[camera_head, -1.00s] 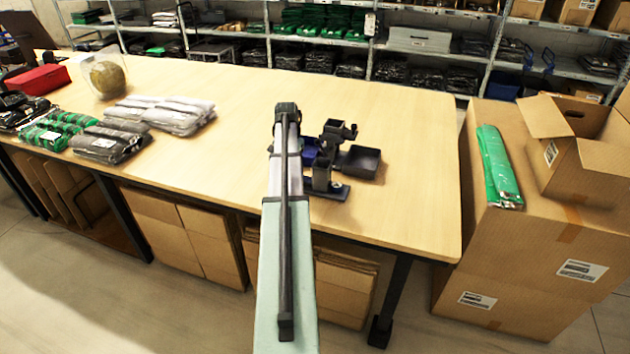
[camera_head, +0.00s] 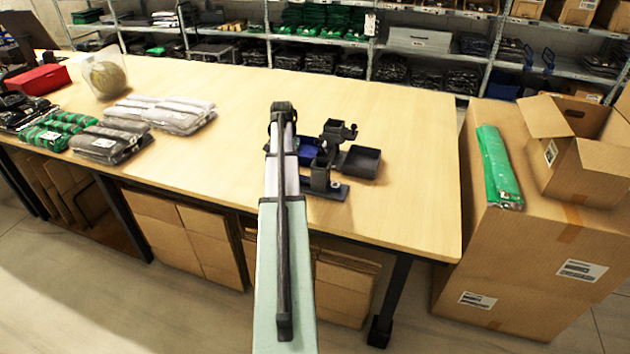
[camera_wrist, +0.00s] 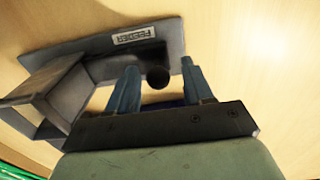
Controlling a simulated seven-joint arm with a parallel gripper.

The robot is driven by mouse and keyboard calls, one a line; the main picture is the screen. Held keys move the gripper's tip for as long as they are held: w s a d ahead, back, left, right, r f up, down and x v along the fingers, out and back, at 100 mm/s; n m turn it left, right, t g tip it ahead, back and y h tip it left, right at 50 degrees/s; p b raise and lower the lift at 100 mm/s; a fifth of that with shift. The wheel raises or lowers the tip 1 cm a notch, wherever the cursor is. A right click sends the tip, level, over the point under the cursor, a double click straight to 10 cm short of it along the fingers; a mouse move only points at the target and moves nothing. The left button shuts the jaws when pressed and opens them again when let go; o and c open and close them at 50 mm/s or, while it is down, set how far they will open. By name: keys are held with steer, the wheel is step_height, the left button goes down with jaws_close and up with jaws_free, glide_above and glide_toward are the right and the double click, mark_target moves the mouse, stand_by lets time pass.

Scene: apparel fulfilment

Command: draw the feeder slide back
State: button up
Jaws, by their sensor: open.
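The feeder (camera_head: 322,180) is a dark grey fixture on the wooden table, with an upright post and a square tray (camera_head: 361,162) to its right. In the wrist view, its base carries a white label reading FEEDER (camera_wrist: 134,35). A round black knob (camera_wrist: 158,79) shows beside the label. My gripper (camera_wrist: 160,66) is open, with one bluish finger on each side of the knob. I cannot tell whether either finger touches it. In the head view my own arm hides the gripper and part of the feeder.
A blue bin (camera_head: 309,149) sits beside the feeder, partly behind my arm. Bagged garments (camera_head: 160,113) lie on the table's left. Cardboard boxes (camera_head: 540,250) stand off the right edge with a green packet (camera_head: 498,167) on top. The table behind the feeder is clear.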

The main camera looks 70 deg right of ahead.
steer(key=shift+r, duration=3.5)
